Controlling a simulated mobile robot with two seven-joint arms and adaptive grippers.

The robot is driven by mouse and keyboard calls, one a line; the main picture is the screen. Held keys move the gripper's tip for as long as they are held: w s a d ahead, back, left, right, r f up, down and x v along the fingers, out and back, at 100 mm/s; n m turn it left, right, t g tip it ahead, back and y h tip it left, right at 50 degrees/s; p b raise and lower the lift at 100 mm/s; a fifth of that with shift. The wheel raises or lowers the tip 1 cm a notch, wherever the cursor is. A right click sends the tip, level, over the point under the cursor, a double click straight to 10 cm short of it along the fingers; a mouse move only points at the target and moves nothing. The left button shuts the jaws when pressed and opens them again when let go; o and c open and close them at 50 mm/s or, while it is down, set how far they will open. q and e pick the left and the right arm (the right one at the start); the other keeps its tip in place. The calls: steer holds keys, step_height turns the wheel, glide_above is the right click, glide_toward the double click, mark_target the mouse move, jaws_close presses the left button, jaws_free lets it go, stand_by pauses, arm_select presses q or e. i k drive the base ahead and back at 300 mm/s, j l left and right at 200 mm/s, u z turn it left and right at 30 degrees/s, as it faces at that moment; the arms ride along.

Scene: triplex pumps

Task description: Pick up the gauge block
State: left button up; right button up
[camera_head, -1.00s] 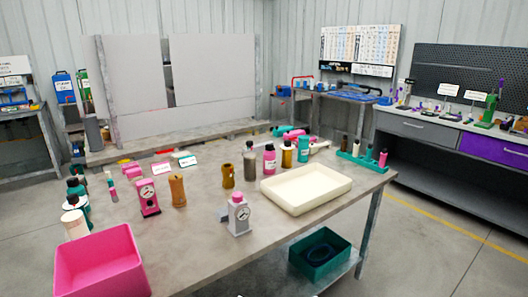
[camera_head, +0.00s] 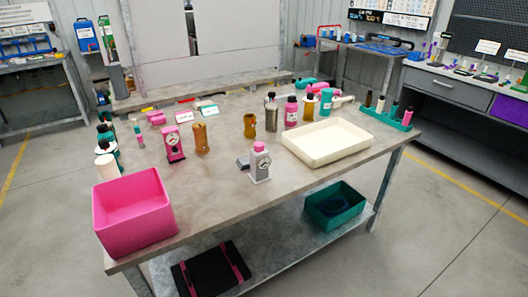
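Two blocks with round dials stand upright on the grey table (camera_head: 215,205). One is a grey block (camera_head: 260,165) with a white dial and a pink top, near the table's front middle, with a grey part sticking out at its left. Neither of my grippers is in view.
A pink bin (camera_head: 133,228) stands at the table's front left corner, and a cream tray (camera_head: 327,153) lies right of the grey block. Brown cylinders (camera_head: 201,138) and several bottles (camera_head: 291,112) stand behind. The tabletop in front of the grey block is clear.

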mark_target(260, 163)
steer(key=i+l+u, duration=0.1)
steer(key=u, duration=0.3)
steer(key=l+u, duration=0.25)
steer(key=u, duration=0.15)
steer(key=i+l+u, duration=0.2)
steer(key=l, duration=0.3)
steer(key=l+u, duration=0.2)
steer(key=l, duration=0.3)
steer(key=l+u, duration=0.15)
steer(key=l, duration=2.35)
steer(key=i, duration=0.05)
